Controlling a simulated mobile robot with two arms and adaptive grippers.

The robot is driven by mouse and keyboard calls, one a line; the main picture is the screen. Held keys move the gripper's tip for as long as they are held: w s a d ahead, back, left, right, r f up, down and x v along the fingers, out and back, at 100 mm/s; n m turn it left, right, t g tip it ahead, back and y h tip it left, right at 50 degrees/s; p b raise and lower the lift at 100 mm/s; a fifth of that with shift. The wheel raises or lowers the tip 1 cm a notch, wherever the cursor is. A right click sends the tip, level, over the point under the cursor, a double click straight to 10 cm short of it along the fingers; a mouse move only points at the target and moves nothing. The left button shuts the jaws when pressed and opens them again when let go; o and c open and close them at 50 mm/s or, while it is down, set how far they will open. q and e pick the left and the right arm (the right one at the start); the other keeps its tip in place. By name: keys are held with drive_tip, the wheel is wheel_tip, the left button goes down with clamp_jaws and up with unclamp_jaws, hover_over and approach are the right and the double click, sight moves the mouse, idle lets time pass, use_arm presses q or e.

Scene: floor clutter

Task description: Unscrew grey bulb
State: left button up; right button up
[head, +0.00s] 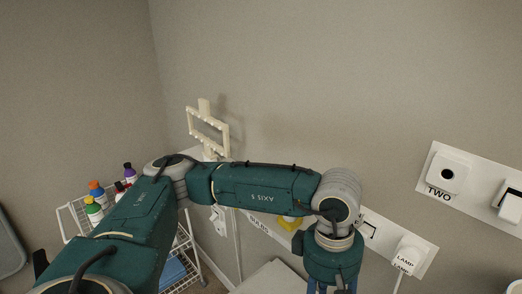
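No grey bulb can be made out in the head view. My teal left arm reaches in from the lower left, crosses the middle and bends down at the right. Only what looks like the top of my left gripper (330,288) shows at the bottom edge. Its fingertips are cut off, so I cannot tell whether it is open or holding anything. A yellow rounded thing (291,223) sits by the wall strip, partly hidden behind my arm. My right gripper is out of view.
A wall panel marked TWO (441,191) is at the right. A white fitting labelled LAMP (408,255) is below it. A cream frame (208,131) stands behind my arm. A white wire cart (68,213) with several bottles is at the left. A pale surface (272,279) lies at the bottom.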

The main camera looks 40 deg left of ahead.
use_arm(q)
drive_tip(key=s+a+f+n+t, duration=0.1)
drive_tip(key=a+f+n+t, duration=0.15)
drive_tip(key=a+n, duration=1.6)
drive_tip(key=s+a+r+n+g+y+p, duration=0.1)
drive_tip(key=a+r+n, duration=0.3)
drive_tip(key=a+n, duration=0.45)
drive_tip(key=s+a+r+n+y, duration=0.1)
drive_tip(key=a+r+n, duration=0.35)
drive_tip(key=a, duration=0.75)
drive_tip(key=w+a+r+n, duration=0.3)
drive_tip(key=r+n, duration=0.4)
drive_tip(key=w+d+r+n+g, duration=0.1)
drive_tip(key=w+d+r+n, duration=0.1)
drive_tip(key=w+d, duration=0.3)
drive_tip(key=w+d+r+n+p, duration=0.1)
drive_tip(key=w+d+n, duration=0.3)
drive_tip(key=w, duration=0.5)
drive_tip(key=shift+d+r+g+y, duration=0.4)
drive_tip(key=shift+d+r, duration=0.5)
drive_tip(key=shift+d, duration=0.2)
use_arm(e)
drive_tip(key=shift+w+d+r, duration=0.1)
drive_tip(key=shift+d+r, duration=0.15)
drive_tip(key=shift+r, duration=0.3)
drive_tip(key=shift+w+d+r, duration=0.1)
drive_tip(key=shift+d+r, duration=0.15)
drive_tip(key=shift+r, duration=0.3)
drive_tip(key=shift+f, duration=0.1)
